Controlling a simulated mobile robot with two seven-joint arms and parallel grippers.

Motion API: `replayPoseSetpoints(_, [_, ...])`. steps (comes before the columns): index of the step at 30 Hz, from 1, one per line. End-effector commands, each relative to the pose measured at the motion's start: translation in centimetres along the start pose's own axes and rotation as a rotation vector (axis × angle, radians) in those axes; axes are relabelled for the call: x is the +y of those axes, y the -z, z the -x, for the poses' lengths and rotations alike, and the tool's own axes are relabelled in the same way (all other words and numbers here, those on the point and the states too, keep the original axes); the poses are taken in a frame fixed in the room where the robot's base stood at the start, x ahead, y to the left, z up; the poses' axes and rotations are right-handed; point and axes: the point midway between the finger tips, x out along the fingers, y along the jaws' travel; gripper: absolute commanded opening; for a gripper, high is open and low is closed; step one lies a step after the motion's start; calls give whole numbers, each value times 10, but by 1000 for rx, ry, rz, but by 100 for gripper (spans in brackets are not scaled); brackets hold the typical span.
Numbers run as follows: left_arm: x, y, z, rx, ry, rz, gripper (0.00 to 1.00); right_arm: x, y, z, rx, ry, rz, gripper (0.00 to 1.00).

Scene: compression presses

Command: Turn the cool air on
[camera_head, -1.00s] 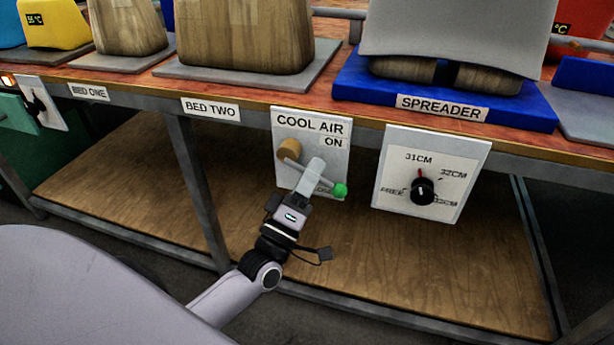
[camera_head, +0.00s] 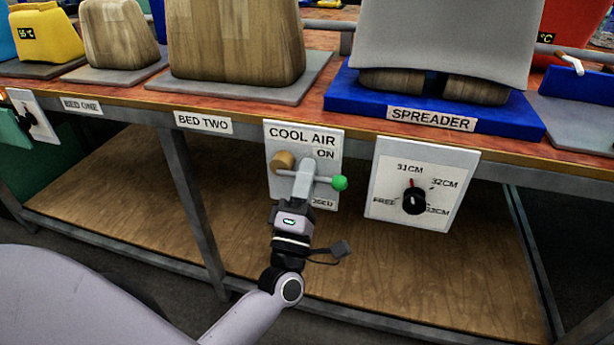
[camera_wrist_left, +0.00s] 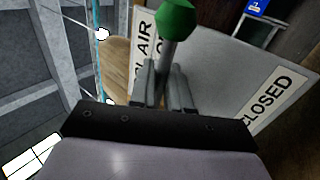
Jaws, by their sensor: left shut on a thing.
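The cool air panel (camera_head: 330,138) is a white plate on the table's front edge, marked COOL AIR, ON and, lower down, a partly hidden CLOSED. Its lever (camera_head: 323,180) is a thin grey rod running right from a tan round hub (camera_head: 283,160) to a green ball knob (camera_head: 340,183). The rod is near level, the knob slightly low. My left gripper (camera_head: 304,172) reaches up from below and is shut on the rod between hub and knob. In the left wrist view the fingers (camera_wrist_left: 167,88) close on the rod, below the green knob (camera_wrist_left: 176,18). My right gripper is not in view.
A spreader dial panel (camera_head: 440,160) with a black knob hangs just right of the cool air panel. A metal table leg (camera_head: 190,200) stands to the left. The wooden lower shelf (camera_head: 400,265) is bare. Presses stand on the tabletop above.

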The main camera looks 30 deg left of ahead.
Motion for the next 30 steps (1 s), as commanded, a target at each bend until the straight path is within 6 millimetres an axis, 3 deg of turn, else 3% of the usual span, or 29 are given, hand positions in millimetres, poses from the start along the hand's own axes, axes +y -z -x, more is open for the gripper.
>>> replayPoseSetpoints(7, [1, 0, -1, 4, -3, 6, 0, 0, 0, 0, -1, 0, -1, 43])
replayPoseSetpoints(8, [1, 0, -1, 4, -3, 6, 27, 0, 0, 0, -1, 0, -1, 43])
replayPoseSetpoints(9, [1, 0, -1, 4, -3, 5, 31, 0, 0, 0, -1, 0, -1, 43])
replayPoseSetpoints(20, [0, 0, 7, 0, 1, 2, 31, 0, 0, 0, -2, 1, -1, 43])
replayPoseSetpoints(30, [0, 0, 58, 1, 0, 3, 31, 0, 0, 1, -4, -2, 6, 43])
